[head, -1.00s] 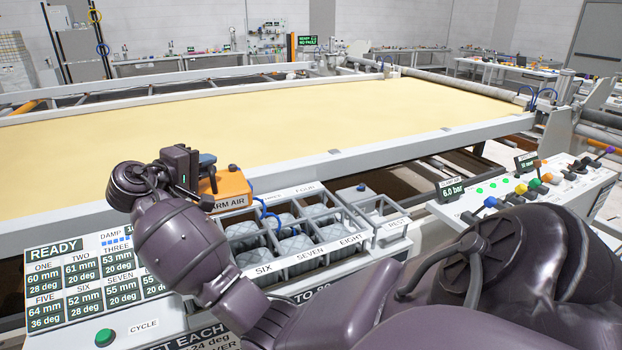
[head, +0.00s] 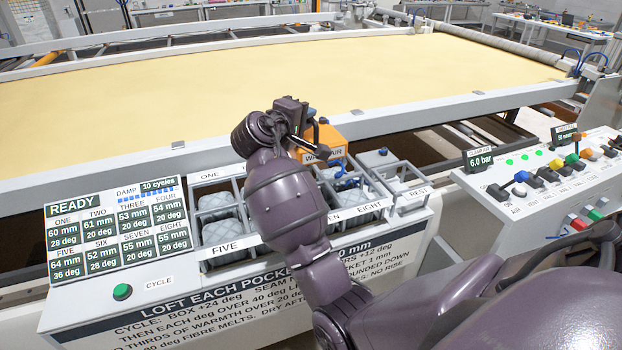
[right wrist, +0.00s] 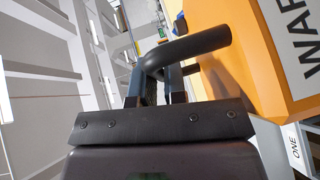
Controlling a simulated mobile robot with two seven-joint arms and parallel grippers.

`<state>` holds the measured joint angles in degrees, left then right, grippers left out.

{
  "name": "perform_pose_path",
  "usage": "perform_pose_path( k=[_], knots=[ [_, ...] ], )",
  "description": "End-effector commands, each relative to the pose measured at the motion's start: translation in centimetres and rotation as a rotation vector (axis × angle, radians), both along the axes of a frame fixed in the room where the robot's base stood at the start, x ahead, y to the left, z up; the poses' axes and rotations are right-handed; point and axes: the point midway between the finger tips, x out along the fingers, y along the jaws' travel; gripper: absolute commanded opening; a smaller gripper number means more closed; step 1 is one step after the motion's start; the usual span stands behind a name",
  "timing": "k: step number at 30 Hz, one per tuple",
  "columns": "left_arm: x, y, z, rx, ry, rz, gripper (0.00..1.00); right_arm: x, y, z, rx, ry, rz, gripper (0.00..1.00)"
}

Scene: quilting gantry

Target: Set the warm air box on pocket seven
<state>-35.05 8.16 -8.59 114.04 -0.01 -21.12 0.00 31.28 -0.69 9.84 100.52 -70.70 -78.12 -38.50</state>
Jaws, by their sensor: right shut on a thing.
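The orange warm air box (head: 328,134) is behind my right arm in the head view, near the back edge of the pocket tray. My right gripper (head: 310,124) is shut on its dark handle. In the right wrist view the black handle (right wrist: 195,47) runs between the fingers (right wrist: 155,88), beside the box's orange side (right wrist: 265,65). Pocket seven (head: 338,207) is in the tray's front row, left of eight; my arm hides part of it and its label. I cannot tell the gap between box and tray. My left gripper is not in view.
The grey-framed tray (head: 225,249) holds several grey quilted pads. A slot labelled REST (head: 412,196) is at its right end. A readout panel (head: 115,228) and a green cycle button (head: 122,291) are at left. A switch console (head: 540,190) stands at right, the yellow quilt bed (head: 200,105) behind.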

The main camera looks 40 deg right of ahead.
Motion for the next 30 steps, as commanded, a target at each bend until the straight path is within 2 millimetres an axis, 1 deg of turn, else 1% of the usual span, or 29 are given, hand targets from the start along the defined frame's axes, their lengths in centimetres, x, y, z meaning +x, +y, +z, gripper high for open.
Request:
perform_pose_path(
  k=[1, 3, 12, 15, 22, 27, 30],
  knots=[
    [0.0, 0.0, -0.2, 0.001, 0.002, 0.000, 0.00, 0.0, 0.0, -1.2, -0.001, 0.003, 0.000, 0.00],
    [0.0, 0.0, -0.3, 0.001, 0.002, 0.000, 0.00, 0.0, 0.0, -2.7, -0.001, 0.004, 0.000, 0.00],
    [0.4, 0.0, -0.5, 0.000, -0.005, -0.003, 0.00, 0.0, 0.0, -8.7, -0.003, 0.002, 0.000, 0.00],
    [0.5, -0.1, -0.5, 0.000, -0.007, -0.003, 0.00, 0.0, 0.0, -10.0, -0.002, 0.002, -0.001, 0.00],
    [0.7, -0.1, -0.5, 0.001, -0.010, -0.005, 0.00, 0.0, 0.0, -11.5, -0.002, -0.001, -0.001, 0.00],
    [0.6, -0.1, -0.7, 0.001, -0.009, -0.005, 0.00, 0.0, 0.0, -13.9, -0.003, 0.002, -0.001, 0.00],
    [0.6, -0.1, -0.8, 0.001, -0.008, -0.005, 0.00, 0.0, 0.0, -14.8, -0.003, 0.000, 0.000, 0.00]
  ],
)
